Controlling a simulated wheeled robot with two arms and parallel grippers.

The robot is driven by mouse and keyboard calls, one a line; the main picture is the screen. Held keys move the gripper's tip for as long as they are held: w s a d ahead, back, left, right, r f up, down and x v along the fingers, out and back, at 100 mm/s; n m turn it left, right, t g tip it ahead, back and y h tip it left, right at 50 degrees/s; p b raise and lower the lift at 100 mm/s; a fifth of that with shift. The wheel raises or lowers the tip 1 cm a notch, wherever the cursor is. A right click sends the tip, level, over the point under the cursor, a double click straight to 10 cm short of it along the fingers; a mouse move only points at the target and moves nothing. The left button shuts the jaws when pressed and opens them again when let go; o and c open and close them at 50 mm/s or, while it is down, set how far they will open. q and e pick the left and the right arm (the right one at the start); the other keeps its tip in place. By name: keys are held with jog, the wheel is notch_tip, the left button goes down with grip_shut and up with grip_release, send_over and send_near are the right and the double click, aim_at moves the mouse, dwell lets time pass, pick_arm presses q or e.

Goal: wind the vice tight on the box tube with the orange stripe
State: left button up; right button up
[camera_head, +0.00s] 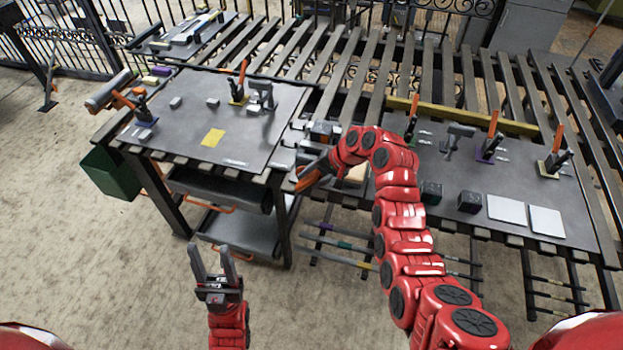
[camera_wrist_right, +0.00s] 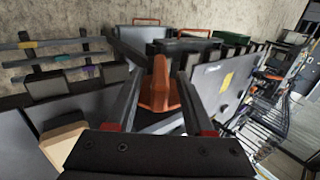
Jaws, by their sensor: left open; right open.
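My right gripper (camera_head: 300,180) is open at the gap between the two benches. In the right wrist view its two dark fingers (camera_wrist_right: 157,85) stand on either side of an orange part (camera_wrist_right: 160,88), apart from it as far as I can tell. The orange part also shows beside the gripper in the head view (camera_head: 312,176). I cannot tell whether it belongs to the vice. Grey metal blocks (camera_head: 322,128) lie just behind, partly hidden by my arm. My left gripper (camera_head: 211,250) is open and empty, above the floor. I cannot pick out an orange-striped tube.
The left bench (camera_head: 255,125) carries upright clamps and a yellow square (camera_head: 213,137). The right bench (camera_head: 400,215) holds dark cubes, pale plates (camera_head: 507,210) and more clamps. Bars with coloured bands (camera_head: 345,245) hang below. A green bin (camera_head: 108,173) hangs at left. Front floor is clear.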

jog(key=shift+d+r, duration=0.3)
jog(key=shift+r, duration=0.05)
jog(key=b+v, duration=0.2)
jog(key=v, duration=0.3)
jog(key=shift+d+r, duration=0.1)
jog(key=p+v, duration=1)
jog(key=v, duration=0.1)
jog(key=shift+s, duration=0.1)
